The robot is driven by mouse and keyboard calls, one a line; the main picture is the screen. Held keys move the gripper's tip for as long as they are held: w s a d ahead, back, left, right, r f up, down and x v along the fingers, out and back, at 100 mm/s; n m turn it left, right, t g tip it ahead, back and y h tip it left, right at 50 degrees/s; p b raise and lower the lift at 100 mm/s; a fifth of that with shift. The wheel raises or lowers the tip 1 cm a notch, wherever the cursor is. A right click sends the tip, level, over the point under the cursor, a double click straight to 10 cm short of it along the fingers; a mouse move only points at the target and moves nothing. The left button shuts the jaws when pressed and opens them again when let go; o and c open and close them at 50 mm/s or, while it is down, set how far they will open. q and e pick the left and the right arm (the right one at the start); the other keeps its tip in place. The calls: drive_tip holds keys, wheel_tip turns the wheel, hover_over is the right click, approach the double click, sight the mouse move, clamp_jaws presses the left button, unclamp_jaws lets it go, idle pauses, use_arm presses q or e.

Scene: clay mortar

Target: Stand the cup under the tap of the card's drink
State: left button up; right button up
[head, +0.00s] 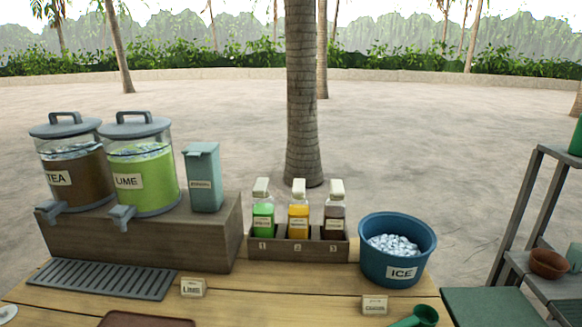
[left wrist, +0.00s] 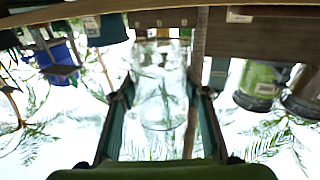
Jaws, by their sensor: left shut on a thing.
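My left gripper (left wrist: 160,105) shows only in the left wrist view, its two fingers on either side of a clear, see-through cup (left wrist: 162,88). It is shut on the cup, which looks empty. In the head view a card (head: 193,287) reads "Lime". The lime dispenser (head: 143,180) holds green drink, with its grey tap (head: 121,216) at the lower front. The tea dispenser (head: 75,185) is left of it, with its own tap (head: 50,211). A slatted drip tray (head: 100,279) lies below the taps. My right gripper is in neither view.
A wooden rack (head: 298,252) with three bottles stands right of the dispensers' riser (head: 140,240). A blue ice bucket (head: 397,262), a second card (head: 375,305) and a green scoop (head: 420,316) are at right. A brown tray (head: 147,320) is at the front edge.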

use_arm(q)
drive_tip(key=d+r, duration=0.1)
drive_tip(key=s+r+n+y, duration=0.1)
drive_tip(key=r, duration=0.1)
drive_tip(key=s+d+r+y, duration=0.1)
drive_tip(key=shift+d+r+n+t, duration=0.3)
drive_tip(key=shift+d+r+t, duration=0.05)
drive_tip(key=shift+r+t, duration=0.05)
wheel_tip(320, 180, up, 7)
drive_tip(key=s+a+n+y, duration=0.2)
drive_tip(key=y, duration=0.2)
